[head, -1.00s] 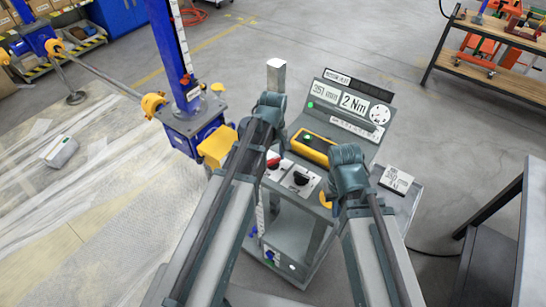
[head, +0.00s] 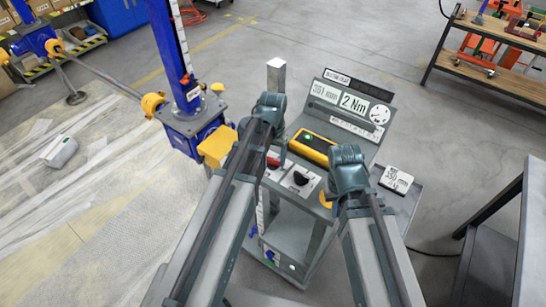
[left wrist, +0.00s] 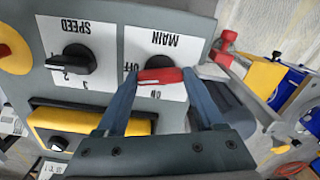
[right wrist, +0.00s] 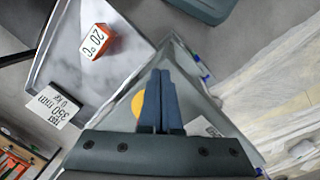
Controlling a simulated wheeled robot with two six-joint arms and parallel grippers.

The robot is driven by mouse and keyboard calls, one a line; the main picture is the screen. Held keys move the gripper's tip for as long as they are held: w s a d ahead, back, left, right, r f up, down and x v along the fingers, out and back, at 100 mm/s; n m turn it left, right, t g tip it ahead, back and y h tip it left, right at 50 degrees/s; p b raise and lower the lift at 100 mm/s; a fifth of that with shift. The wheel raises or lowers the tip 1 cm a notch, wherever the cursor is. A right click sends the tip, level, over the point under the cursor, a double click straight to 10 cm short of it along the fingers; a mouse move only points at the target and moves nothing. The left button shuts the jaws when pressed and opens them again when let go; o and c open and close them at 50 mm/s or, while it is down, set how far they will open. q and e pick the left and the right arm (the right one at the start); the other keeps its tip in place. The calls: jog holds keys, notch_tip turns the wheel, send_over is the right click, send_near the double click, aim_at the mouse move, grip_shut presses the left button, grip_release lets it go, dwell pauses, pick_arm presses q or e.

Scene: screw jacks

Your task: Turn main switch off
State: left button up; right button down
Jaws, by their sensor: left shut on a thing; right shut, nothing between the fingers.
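The main switch (left wrist: 160,76) has a red handle on a white plate marked MAIN, with OFF and ON labels, upside down in the left wrist view. The handle lies sideways, in line with the OFF label. My left gripper (left wrist: 160,82) has a finger at each end of the handle and is shut on it. In the head view, the red handle (head: 273,162) shows partly beside my left arm. My right gripper (right wrist: 160,74) is shut and empty over the cart's right part, with a yellow disc (right wrist: 137,103) partly hidden below it.
A black speed knob (left wrist: 76,60) sits beside the main switch. A yellow unit (head: 312,147) lies behind the switches, before the display panel (head: 352,103). The side tray (right wrist: 75,65) holds an orange block (right wrist: 97,40). A blue screw jack (head: 192,125) stands to the left.

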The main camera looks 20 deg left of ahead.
aim_at(273, 159)
pick_arm(q)
jog(key=shift+m, duration=1.5)
jog(key=o, duration=1.4)
jog(key=shift+r, duration=0.1)
pick_arm(e)
jog(key=shift+r, duration=0.15)
pick_arm(q)
notch_tip(273, 159, up, 14)
jog(key=p, duration=1.3)
jog(key=shift+f+p, duration=0.2)
jog(key=shift+p, duration=0.2)
pick_arm(e)
notch_tip(273, 159, up, 14)
jog(key=shift+f, duration=0.25)
jog(key=shift+s, duration=0.1)
